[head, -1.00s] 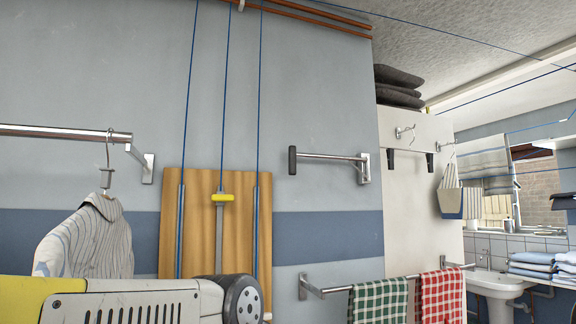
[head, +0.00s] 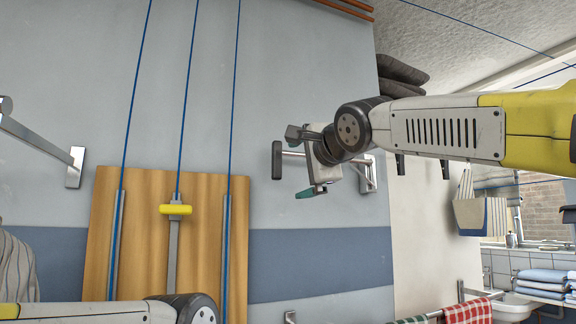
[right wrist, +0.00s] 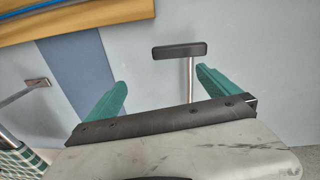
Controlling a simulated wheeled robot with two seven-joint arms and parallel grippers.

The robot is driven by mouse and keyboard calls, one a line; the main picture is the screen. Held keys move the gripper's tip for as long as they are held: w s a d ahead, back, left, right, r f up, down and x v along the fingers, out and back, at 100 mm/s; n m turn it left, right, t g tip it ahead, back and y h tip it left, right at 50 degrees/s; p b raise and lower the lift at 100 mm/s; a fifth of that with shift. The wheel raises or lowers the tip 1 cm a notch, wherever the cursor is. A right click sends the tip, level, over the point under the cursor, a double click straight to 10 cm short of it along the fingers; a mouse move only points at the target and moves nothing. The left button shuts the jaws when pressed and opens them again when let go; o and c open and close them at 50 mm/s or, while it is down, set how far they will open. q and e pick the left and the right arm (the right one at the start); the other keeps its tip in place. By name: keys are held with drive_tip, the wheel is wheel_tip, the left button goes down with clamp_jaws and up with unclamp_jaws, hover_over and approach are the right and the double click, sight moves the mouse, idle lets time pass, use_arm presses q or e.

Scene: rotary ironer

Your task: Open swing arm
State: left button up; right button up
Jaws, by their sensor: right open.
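The swing arm is a thin metal bar with a black upright end grip (head: 277,160), fixed to the grey wall by a bracket (head: 368,173). My right gripper (head: 299,165) is at the bar, just right of the end grip, and hides part of the bar. In the right wrist view, the black end grip (right wrist: 180,50) shows beyond the open jaws (right wrist: 162,79). The bar lies across the gap between the green fingers, nearer the right finger. I cannot tell whether they touch it. My left gripper is out of view; only part of its arm shows at lower left.
A wooden board (head: 145,235) with a yellow-handled slider (head: 175,209) and blue cords stands left of the swing arm. A clothes rail (head: 38,142) is at far left. Checked towels (head: 468,312) hang below right. The wall around the swing arm is mostly clear.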

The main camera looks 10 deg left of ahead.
sight(278, 160)
drive_tip(key=shift+m+y, duration=0.4)
drive_tip(key=a+r, duration=0.3)
drive_tip(key=shift+w+a+r, duration=0.1)
drive_tip(key=shift+w+r, duration=0.05)
drive_tip(key=shift+w, duration=0.05)
drive_tip(key=x, duration=0.7)
drive_tip(key=shift+r, duration=0.1)
drive_tip(key=shift+c, duration=0.4)
drive_tip(key=c, duration=1.7)
drive_tip(key=shift+s, duration=0.1)
